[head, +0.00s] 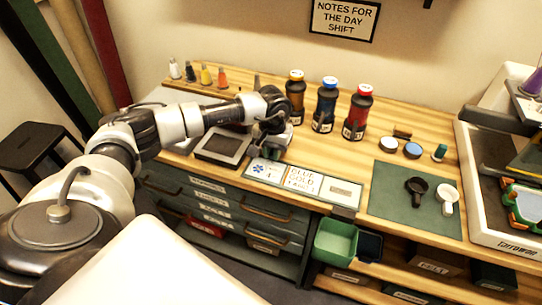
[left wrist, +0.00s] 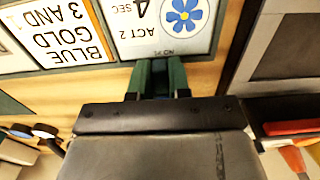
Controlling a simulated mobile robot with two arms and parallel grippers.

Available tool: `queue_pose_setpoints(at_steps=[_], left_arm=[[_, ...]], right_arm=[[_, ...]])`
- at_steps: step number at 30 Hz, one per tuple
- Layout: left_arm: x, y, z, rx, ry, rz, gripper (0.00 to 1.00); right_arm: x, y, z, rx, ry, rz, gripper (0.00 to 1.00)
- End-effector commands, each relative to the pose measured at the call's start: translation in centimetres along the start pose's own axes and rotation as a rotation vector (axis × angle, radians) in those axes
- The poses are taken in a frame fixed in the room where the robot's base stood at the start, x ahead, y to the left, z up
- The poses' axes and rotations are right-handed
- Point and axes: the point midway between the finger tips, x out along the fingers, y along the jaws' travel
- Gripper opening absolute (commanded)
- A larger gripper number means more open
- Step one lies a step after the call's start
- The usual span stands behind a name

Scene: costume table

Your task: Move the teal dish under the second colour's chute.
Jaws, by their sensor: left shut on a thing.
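My left gripper (head: 275,132) is low over the table's middle, just behind the white cards. In the left wrist view its dark green finger parts (left wrist: 161,80) close on a thing that I cannot make out, above the edge of the flower card (left wrist: 180,20). I see no dish that I can surely call teal. A green open tray (head: 335,241) is at the table's front edge, beside a dark one. Three dark bottles with a yellow (head: 296,90), a blue (head: 326,103) and a red cap (head: 358,110) stand at the back. I cannot identify a chute. My right gripper is out of view.
The card reading blue and gold (head: 303,180) lies left of a green mat (head: 395,206) with a black and a white scoop. Small round pots (head: 412,150) stand behind it. A grey framed screen (head: 222,147) lies left of the gripper. A large white tray (head: 480,215) fills the right.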

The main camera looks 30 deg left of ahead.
Motion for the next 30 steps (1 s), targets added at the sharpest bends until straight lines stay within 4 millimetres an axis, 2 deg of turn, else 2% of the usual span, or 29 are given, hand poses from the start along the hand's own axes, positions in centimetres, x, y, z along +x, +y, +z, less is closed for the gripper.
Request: queue_pose_setpoints(at_steps=[1,3,12,19,30], left_arm=[[0.4,0.0,-0.6,-0.001,0.002,0.001,0.00],[0.5,0.1,-1.3,-0.002,0.002,0.003,0.00],[0.5,0.1,-4.0,-0.002,0.002,0.001,0.00],[0.4,0.1,-5.1,0.000,0.001,0.002,0.00],[0.2,0.0,-5.2,0.000,0.000,0.001,0.00]], right_arm=[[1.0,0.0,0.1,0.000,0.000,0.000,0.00],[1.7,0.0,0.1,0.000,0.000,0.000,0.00],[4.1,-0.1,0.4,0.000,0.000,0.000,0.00],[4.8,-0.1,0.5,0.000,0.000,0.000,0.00],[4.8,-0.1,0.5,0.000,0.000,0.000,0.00]])
